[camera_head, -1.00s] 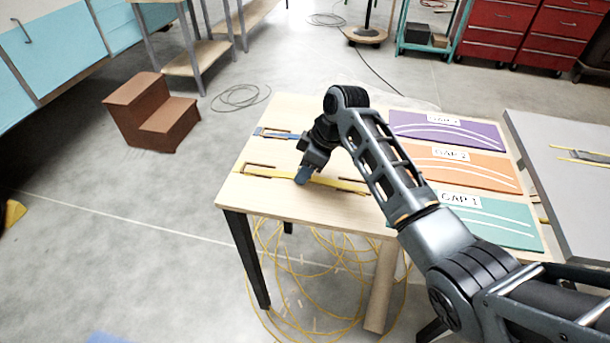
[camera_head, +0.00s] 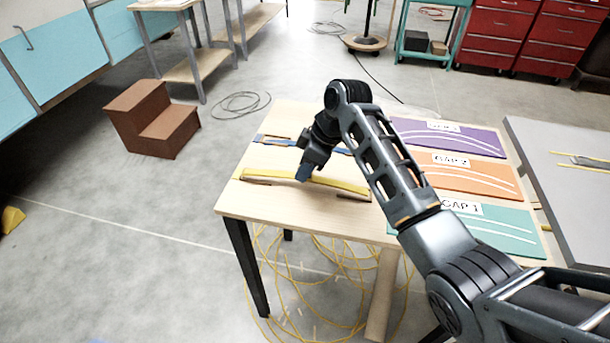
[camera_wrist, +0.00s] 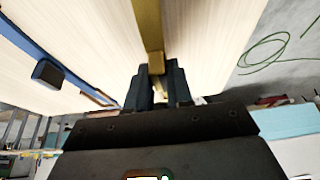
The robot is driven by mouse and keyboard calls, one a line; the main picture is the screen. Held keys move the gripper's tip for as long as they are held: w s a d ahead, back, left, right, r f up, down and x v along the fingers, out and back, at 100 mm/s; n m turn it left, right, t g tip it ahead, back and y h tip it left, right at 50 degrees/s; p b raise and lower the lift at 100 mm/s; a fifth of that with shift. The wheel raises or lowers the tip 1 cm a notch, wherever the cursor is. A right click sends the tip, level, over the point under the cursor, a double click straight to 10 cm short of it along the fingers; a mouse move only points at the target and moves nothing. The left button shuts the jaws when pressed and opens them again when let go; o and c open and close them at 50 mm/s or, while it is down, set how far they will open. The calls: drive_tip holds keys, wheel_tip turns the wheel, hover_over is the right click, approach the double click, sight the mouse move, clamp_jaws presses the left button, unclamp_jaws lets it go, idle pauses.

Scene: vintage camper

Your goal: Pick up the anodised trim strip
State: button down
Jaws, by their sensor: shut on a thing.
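A long gold-yellow strip (camera_head: 340,184), which looks like the anodised trim strip, is held by my gripper (camera_head: 303,176) near its middle. It appears slightly above the wooden table, clear of two dark brown holders (camera_head: 352,197) below it. In the wrist view the gold strip (camera_wrist: 148,25) runs between the fingers of my gripper (camera_wrist: 157,78), which are shut on it. Its far end lies outside that view.
A blue strip (camera_head: 275,140) lies behind on the wooden table (camera_head: 265,203). Purple (camera_head: 450,137), orange (camera_head: 465,170) and teal (camera_head: 500,230) panels with white curved lines lie at right. A grey table (camera_head: 570,205) stands beyond. A brown step (camera_head: 150,120) stands on the floor.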

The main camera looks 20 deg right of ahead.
drive_tip(key=shift+d+r, duration=0.1)
drive_tip(key=shift+r, duration=0.8)
drive_tip(key=s+d+r+b, duration=0.2)
drive_tip(key=s+d+r, duration=0.3)
drive_tip(key=d, duration=0.5)
drive_tip(key=shift+d+r, duration=0.15)
drive_tip(key=shift+r, duration=0.7)
